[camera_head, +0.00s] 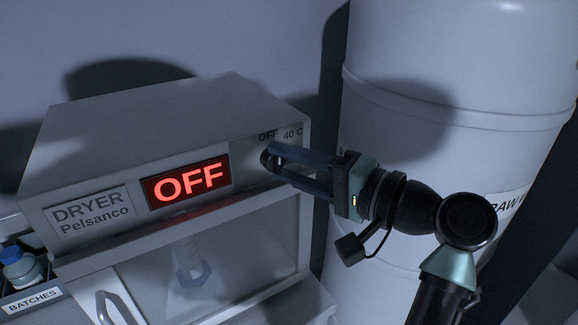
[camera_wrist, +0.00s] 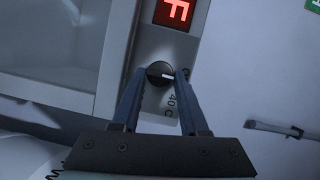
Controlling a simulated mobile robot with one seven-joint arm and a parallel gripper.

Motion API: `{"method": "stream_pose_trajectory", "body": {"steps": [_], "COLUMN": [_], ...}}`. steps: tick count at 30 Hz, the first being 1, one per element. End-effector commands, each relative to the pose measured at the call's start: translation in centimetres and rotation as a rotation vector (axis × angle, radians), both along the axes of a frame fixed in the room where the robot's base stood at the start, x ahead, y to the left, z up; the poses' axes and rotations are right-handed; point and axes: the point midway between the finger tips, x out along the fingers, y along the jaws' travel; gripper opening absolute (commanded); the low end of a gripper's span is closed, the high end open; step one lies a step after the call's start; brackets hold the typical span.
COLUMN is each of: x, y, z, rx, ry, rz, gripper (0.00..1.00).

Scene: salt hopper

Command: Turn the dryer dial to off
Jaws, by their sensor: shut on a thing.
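The dryer (camera_head: 160,120) is a pale box with a red display (camera_head: 187,182) that reads "OFF". The dial (camera_wrist: 160,73) is a dark round knob with a white pointer mark, on the dryer's front panel at its right end. In the head view the dial (camera_head: 268,158) is partly covered by my fingers, below the labels "OFF" and "40 C". My gripper (camera_head: 275,160) comes in from the right and is shut on the dial. In the wrist view my gripper (camera_wrist: 162,75) has one finger on each side of the knob.
The dryer's glass door (camera_head: 200,255) is below the panel, with a handle (camera_head: 118,308) at its left. A clear cylinder with a blue base (camera_head: 192,275) shows behind the glass. A large white drum (camera_head: 440,100) stands close at the right. A "BATCHES" bin (camera_head: 35,300) holds a blue-capped bottle.

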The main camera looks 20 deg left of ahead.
Motion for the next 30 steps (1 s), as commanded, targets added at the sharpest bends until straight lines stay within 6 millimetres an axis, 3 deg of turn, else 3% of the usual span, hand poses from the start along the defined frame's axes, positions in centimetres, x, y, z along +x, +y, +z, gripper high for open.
{"method": "stream_pose_trajectory", "body": {"steps": [18, 19, 21, 23, 30], "x": [-0.02, -0.03, -0.02, -0.02, -0.02], "y": [0.03, 0.03, 0.03, 0.03, 0.02], "z": [0.00, -0.01, 0.00, 0.00, 0.03], "rx": [-0.026, -0.025, -0.025, -0.025, -0.024], "ry": [-0.031, -0.031, -0.031, -0.030, -0.030], "rz": [0.001, 0.001, 0.001, 0.001, 0.000], "gripper": [0.00, 0.49, 0.61, 0.71, 0.71]}}
